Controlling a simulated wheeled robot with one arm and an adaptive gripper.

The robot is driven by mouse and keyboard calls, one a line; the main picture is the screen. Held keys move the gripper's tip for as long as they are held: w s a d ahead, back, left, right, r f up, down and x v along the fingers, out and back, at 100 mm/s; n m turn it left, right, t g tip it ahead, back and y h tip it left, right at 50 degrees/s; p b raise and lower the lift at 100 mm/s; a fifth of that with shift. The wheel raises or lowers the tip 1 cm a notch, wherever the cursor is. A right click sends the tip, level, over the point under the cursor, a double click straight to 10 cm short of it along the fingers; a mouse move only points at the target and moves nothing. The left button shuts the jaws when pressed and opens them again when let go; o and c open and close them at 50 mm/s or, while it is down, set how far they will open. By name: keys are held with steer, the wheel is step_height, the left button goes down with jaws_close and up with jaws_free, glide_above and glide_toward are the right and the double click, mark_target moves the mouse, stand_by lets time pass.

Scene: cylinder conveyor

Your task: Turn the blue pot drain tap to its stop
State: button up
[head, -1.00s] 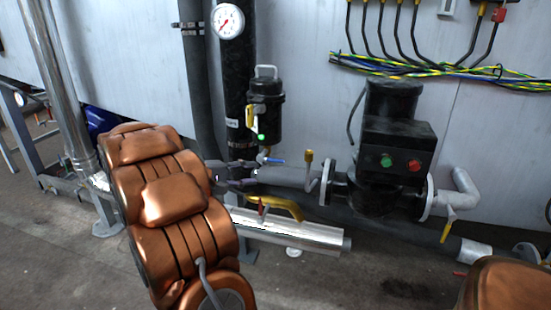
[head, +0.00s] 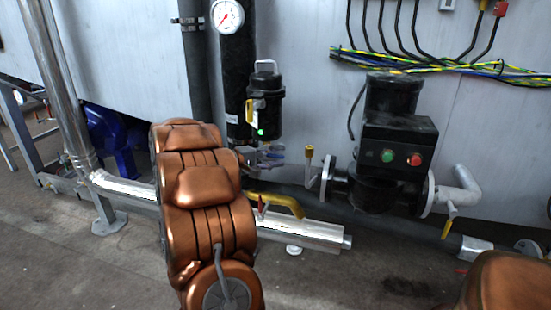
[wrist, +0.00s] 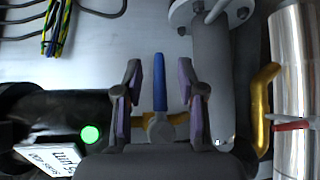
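The blue pot drain tap (wrist: 160,82) shows in the wrist view as a blue lever on a grey hub. It points up the picture, midway between my two fingers. My gripper (wrist: 160,95) is open, with a finger on each side of the lever and a visible gap to each. In the head view my gripper (head: 264,155) is just below the black pot (head: 267,112), partly behind my arm. The tap is hard to make out there. The pot, with a green light and white label, also shows at left in the wrist view (wrist: 50,104).
A yellow lever (head: 249,110) sits on the pot's side. A yellow handle (head: 285,203) and silver pipe (head: 300,232) lie below. A pump with green and red buttons (head: 398,143) stands right. A gauge (head: 228,15) is above. The floor in front is open.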

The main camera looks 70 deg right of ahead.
jaws_close()
stand_by(0.3)
stand_by(0.5)
